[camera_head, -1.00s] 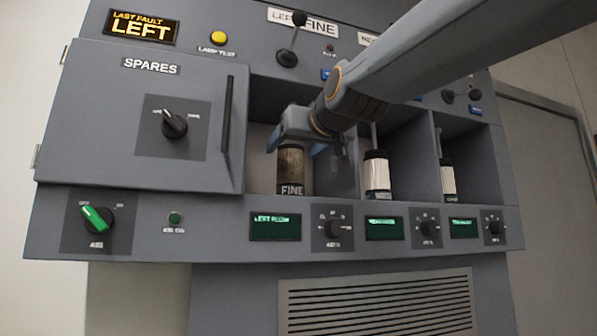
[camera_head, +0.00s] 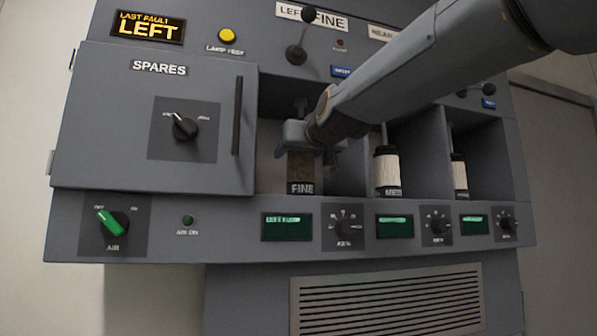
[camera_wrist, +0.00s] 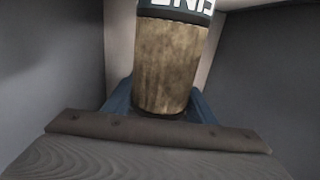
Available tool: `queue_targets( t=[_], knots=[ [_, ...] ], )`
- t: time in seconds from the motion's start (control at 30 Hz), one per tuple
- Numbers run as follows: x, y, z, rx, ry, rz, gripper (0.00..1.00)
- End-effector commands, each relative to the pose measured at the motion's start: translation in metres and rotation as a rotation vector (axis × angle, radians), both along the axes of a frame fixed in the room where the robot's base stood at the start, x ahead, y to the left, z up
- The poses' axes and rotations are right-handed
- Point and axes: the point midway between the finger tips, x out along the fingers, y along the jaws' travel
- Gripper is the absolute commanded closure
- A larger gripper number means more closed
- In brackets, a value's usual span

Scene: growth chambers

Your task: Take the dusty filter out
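The dusty filter is a brown, grimy cylinder (camera_head: 300,169) with a dark band marked FINE at its lower end. It stands upright in the left bay of the panel. My gripper (camera_head: 305,149) reaches into this bay from above, at the filter's top. In the wrist view the brown filter (camera_wrist: 168,65) lies between my two blue fingers (camera_wrist: 160,104), one on each side. The fingers look spread around it; any contact is hard to see. The FINE band is at the wrist view's top edge.
Bay walls stand close on both sides. Cleaner white filters, one in the middle bay (camera_head: 387,168) and one in the right bay (camera_head: 459,174), stand nearby. The SPARES door (camera_head: 100,125) is shut. The green AIR knob (camera_head: 113,222) points up-left. A lever (camera_head: 297,54) sticks out above the left bay.

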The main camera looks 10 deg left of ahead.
Motion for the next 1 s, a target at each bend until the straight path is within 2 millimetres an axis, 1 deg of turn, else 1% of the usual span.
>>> queue_targets(
  t=[0.03,0.17,0.2,0.23,0.57,0.73,0.93,1.0],
  knots=[
    [0.000,0.000,0.000,0.000,0.000,0.000,0.58],
    [0.000,0.000,0.000,0.000,0.000,0.000,0.80],
    [0.000,0.000,0.000,0.000,0.000,0.000,0.86],
    [0.000,0.000,0.000,0.000,0.000,0.000,0.91],
    [0.000,0.000,0.003,0.000,-0.001,0.001,0.91],
    [0.000,0.000,0.015,0.000,-0.002,0.001,0.91],
    [0.000,0.000,0.038,0.002,-0.002,0.001,0.91],
    [-0.010,-0.007,0.036,0.001,-0.002,0.000,0.91]
  ],
)
